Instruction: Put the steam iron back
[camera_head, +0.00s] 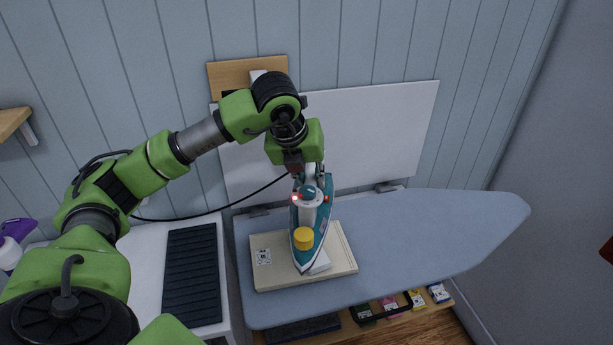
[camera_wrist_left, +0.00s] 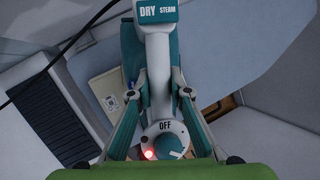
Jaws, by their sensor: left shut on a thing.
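The steam iron (camera_head: 323,212) is teal and white with a yellow cap, and is over the ironing board. My left gripper (camera_head: 309,172) is shut on it near its top end. In the left wrist view, the gripper's two fingers (camera_wrist_left: 159,94) are on both sides of the iron's white handle (camera_wrist_left: 158,62). An OFF dial and a red light show close to the camera. A cream flat rest (camera_head: 343,258) lies on the board below the iron. I cannot tell whether the iron touches it. My right gripper is not in view.
The grey-blue ironing board (camera_head: 430,232) is bare to the right. A white panel (camera_head: 385,125) stands behind it. A black cord (camera_head: 230,206) runs left from the iron. A black ribbed mat (camera_head: 192,270) lies on the white appliance. Several small packs are on a shelf below the board.

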